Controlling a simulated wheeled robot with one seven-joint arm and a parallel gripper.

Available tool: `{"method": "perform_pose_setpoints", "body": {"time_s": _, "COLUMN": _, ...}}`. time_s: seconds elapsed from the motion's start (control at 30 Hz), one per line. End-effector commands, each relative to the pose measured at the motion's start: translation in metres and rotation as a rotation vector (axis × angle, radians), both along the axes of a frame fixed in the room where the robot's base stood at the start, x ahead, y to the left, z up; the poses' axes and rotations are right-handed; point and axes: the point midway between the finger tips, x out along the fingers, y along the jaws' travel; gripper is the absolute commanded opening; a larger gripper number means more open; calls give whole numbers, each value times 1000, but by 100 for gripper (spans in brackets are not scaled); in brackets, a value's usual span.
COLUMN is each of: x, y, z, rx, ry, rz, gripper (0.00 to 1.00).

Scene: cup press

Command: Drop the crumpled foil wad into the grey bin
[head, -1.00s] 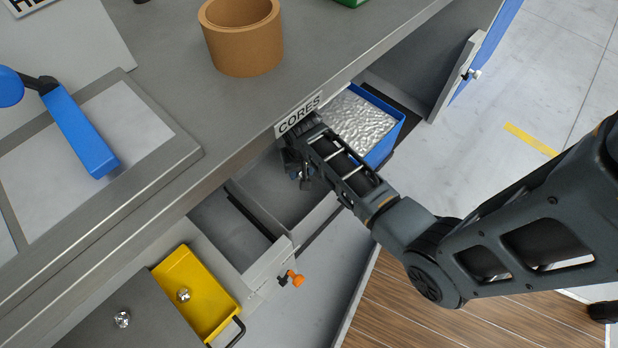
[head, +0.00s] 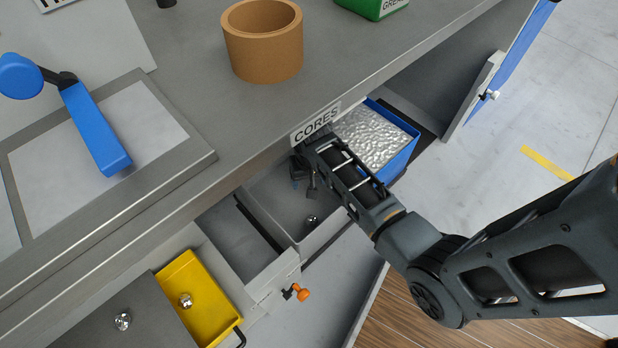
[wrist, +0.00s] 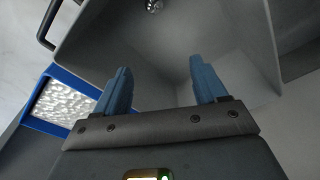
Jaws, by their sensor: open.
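My gripper (head: 304,183) is open above the grey bin (head: 272,192), below the bench edge. In the wrist view its two blue fingers (wrist: 160,66) are apart with nothing between them. A small crumpled foil wad (head: 311,221) lies on the grey bin's floor, apart from the fingers; it also shows at the top of the wrist view, where the foil wad (wrist: 154,5) is partly cut off. Another shiny wad (head: 186,300) lies in the yellow tray (head: 207,318). A third shiny wad (head: 123,320) sits on the grey surface beside that tray.
A blue bin (head: 408,150) with a crinkled silver filling stands right of the grey bin. The bench top holds a brown ring (head: 264,52), a green box (head: 372,8) and a blue press handle (head: 97,130). An orange knob (head: 302,293) sits at the front.

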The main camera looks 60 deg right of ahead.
Motion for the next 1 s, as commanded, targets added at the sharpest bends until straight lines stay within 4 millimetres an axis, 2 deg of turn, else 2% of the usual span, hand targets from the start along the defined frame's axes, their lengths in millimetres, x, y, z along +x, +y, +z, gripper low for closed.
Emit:
{"method": "perform_pose_setpoints", "body": {"time_s": 0.13, "x": 0, "y": 0, "z": 1, "rx": 0, "ry": 0, "rz": 0, "gripper": 72}}
{"method": "perform_pose_setpoints", "body": {"time_s": 0.23, "x": 0, "y": 1, "z": 9, "rx": -1, "ry": -1, "rz": 0, "gripper": 72}}
{"method": "perform_pose_setpoints", "body": {"time_s": 0.5, "x": -4, "y": 5, "z": 52, "rx": 0, "ry": 0, "rz": 1, "gripper": 72}}
{"method": "perform_pose_setpoints", "body": {"time_s": 0.7, "x": -6, "y": 6, "z": 74, "rx": -1, "ry": -1, "rz": 0, "gripper": 72}}
{"method": "perform_pose_setpoints", "body": {"time_s": 1.0, "x": -7, "y": 7, "z": 77, "rx": 0, "ry": 0, "rz": 0, "gripper": 72}}
